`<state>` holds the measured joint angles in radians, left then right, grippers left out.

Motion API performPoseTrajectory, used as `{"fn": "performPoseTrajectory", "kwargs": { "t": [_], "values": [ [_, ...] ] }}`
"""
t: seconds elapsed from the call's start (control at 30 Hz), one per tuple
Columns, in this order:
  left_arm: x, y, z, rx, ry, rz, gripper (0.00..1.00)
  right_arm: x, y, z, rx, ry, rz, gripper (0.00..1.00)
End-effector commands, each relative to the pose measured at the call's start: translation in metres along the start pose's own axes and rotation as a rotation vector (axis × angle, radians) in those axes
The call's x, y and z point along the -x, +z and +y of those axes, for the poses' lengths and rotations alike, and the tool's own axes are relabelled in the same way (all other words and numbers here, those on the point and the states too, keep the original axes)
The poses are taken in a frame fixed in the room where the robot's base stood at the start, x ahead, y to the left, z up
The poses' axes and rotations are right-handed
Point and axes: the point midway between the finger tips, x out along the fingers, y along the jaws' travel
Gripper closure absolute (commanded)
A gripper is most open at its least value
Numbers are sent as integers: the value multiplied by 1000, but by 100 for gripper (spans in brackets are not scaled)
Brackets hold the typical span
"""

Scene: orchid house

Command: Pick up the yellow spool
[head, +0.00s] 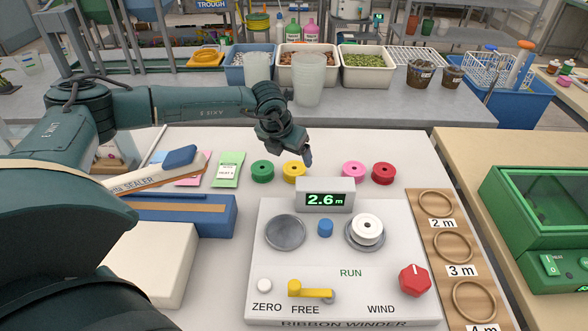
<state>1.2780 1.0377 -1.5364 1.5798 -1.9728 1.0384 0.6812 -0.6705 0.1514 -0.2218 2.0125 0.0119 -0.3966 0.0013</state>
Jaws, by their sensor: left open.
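The yellow spool (293,172) stands on the white table behind the ribbon winder, between the green spool (262,171) on its left and the pink spool (354,172) on its right. My left gripper (308,158) is open and hovers just above and behind the yellow spool, its fingers close to the spool's upper right side. I cannot tell whether they touch it. The spool's top edge is partly covered by the gripper. My right gripper is not in view.
A red spool (383,173) stands right of the pink one. The ribbon winder (270,262), with a 2.6 m display (325,199) and a white spool (367,231), fills the front. A blue sealer (185,217) is at left, a wooden ring board (436,233) at right.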

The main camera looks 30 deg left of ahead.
Motion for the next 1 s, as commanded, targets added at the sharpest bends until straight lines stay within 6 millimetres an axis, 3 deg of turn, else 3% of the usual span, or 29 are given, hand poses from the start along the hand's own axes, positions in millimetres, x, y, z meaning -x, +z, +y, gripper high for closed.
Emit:
{"fn": "performPoseTrajectory", "kwargs": {
  "t": [0.33, 0.6, 0.9, 1.0],
  "values": [
    [-32, 0, 1, 1, 1, 1, 17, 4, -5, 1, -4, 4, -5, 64],
    [-69, -2, 2, 1, 1, 1, 17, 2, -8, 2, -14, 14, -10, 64],
    [-74, -3, 3, 1, 0, -1, 17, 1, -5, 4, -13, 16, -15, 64],
    [-74, -3, 3, 1, 0, -1, 26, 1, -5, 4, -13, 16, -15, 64]
  ]
}}
